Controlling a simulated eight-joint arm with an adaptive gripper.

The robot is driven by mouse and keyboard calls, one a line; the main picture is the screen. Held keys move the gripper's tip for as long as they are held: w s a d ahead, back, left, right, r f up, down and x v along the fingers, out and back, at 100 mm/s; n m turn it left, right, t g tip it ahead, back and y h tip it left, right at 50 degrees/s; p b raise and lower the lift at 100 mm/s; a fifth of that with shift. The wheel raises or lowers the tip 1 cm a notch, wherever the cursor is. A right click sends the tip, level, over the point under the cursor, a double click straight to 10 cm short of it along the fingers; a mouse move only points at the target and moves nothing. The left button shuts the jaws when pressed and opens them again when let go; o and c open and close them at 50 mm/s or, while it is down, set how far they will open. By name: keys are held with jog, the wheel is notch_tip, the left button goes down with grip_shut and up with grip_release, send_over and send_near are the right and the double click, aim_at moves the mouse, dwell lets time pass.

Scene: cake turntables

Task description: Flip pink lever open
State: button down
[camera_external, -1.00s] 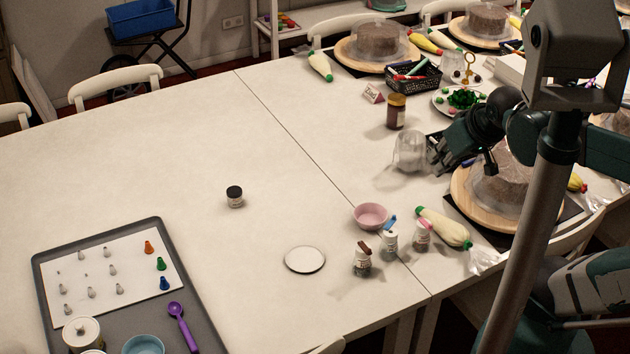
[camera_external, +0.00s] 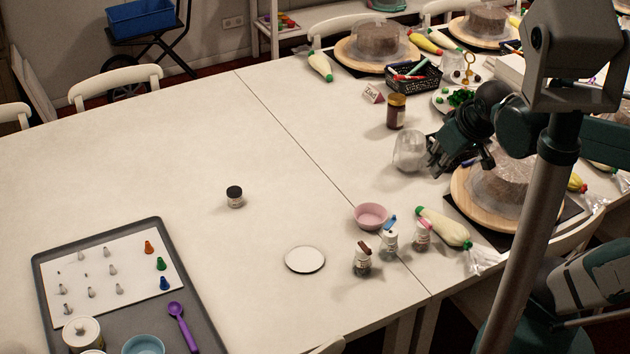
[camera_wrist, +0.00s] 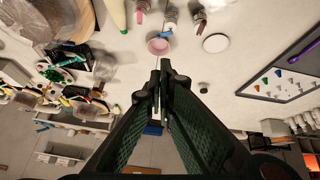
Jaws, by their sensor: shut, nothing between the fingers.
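A small jar with a pink lever on its lid (camera_external: 422,237) stands upright on the right part of the table, between a jar with a blue lever (camera_external: 390,241) and a piping bag. The pink lever is small here, and its exact angle is hard to tell. The pink-levered jar also shows at the top of the wrist view (camera_wrist: 141,14). My gripper (camera_external: 437,165) is above the table, behind the jar and apart from it, near a clear cup. In the wrist view its two dark fingers (camera_wrist: 160,73) are together with nothing between them.
A brown-levered jar (camera_external: 362,262), pink bowl (camera_external: 371,215) and white disc (camera_external: 305,259) are nearby. A yellow-and-green piping bag (camera_external: 442,228) lies right of the jars. The clear cup (camera_external: 409,151) and wooden turntable (camera_external: 467,205) flank my gripper. The table's middle left is largely clear.

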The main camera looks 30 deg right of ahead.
aim_at(426, 222)
jog(key=w+a+f+n+g+h, duration=0.2)
jog(key=w+f+n+g, duration=0.1)
jog(key=f+n, duration=0.4)
jog(key=w+a+f+n+g+h+b, duration=0.1)
jog(key=w+f+n+g+h, duration=0.1)
jog(key=w+f+n, duration=0.4)
jog(key=shift+w+a+f+n+g, duration=0.35)
jog(key=shift+f+n+g, duration=0.5)
jog(key=shift+f, duration=1.75)
jog(key=shift+f, duration=0.1)
jog(key=s+d+f+b, duration=0.1)
jog(key=d+f+b, duration=0.1)
jog(key=d+f, duration=0.5)
jog(key=shift+b+x, duration=0.3)
jog(key=shift+x, duration=0.8)
jog(key=shift+s+a, duration=0.1)
jog(key=shift+s, duration=0.05)
